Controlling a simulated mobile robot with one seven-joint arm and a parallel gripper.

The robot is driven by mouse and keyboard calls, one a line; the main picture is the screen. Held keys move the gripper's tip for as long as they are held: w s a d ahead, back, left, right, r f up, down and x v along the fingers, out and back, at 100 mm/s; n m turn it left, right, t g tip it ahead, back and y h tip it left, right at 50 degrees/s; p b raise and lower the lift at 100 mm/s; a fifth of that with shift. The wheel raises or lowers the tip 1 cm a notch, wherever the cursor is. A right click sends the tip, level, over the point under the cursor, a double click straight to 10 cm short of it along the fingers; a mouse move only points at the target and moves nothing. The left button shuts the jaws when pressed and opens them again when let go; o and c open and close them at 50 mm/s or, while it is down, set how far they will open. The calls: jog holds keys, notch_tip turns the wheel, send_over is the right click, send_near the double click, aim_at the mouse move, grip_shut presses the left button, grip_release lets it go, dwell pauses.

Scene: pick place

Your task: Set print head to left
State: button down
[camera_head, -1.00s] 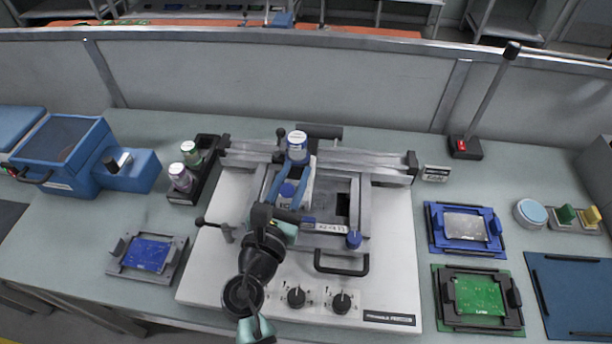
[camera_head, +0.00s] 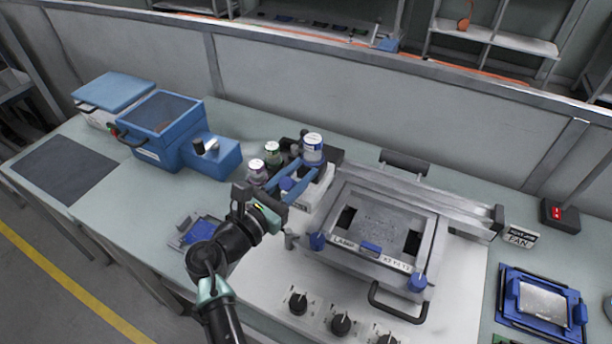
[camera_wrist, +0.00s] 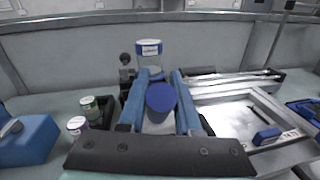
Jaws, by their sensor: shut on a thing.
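The print head (camera_head: 318,188) is a pale block with a blue-labelled clear jar (camera_head: 313,148) and a blue knob (camera_head: 288,185). It stands at the left end of the rail, left of the screen frame. In the wrist view the jar (camera_wrist: 149,56) and knob (camera_wrist: 161,98) show in the middle. My gripper (camera_head: 304,167) reaches in from the front left. Its two long blue fingers lie on either side of the print head and are shut on it. The fingertips (camera_wrist: 162,76) are near the jar's base, where contact is partly hidden.
The grey screen frame (camera_head: 430,250) sits right of the print head, with a black handle in front. Two small jars (camera_head: 257,168) stand just left. A blue box machine (camera_head: 165,125) is farther left. Control knobs (camera_head: 340,323) line the printer's front.

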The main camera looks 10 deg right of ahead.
jog(key=shift+w+a, duration=0.15)
jog(key=shift+a, duration=0.1)
jog(key=c, duration=0.6)
grip_release()
jog(key=shift+w, duration=0.1)
jog(key=shift+s, duration=0.2)
jog(key=v, duration=1.2)
jog(key=shift+s+a+b, duration=0.25)
jog(key=shift+a+b, duration=0.05)
jog(key=shift+b, duration=0.05)
